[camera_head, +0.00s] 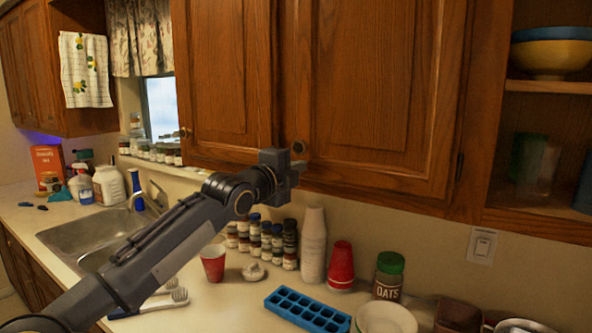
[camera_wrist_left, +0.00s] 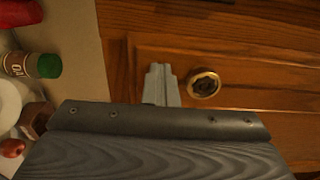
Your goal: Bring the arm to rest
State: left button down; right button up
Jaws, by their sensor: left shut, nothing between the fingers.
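My left arm reaches in from the lower left of the head view, over the counter. My left gripper (camera_head: 297,168) is at its end, in front of the lower part of the wooden cabinet doors (camera_head: 372,95), close to a round knob. In the left wrist view the gripper fingers (camera_wrist_left: 161,84) are together and empty. The brass knob (camera_wrist_left: 203,83) is beside the fingers there, with a small gap in the picture. Whether the fingers touch the door cannot be told. My right gripper is in neither view.
On the counter below stand spice jars (camera_head: 266,240), a stack of white cups (camera_head: 313,245), red cups (camera_head: 341,266), an oats jar (camera_head: 388,275), a blue ice tray (camera_head: 306,311) and a white bowl (camera_head: 386,320). A sink (camera_head: 75,238) is at left. An open shelf (camera_head: 550,87) is at right.

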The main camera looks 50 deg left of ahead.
pick_arm(q)
jog(key=b+v, duration=0.2)
jog(key=v, duration=0.6)
jog(key=shift+w+d+f, duration=0.1)
jog(key=shift+w+f, duration=0.05)
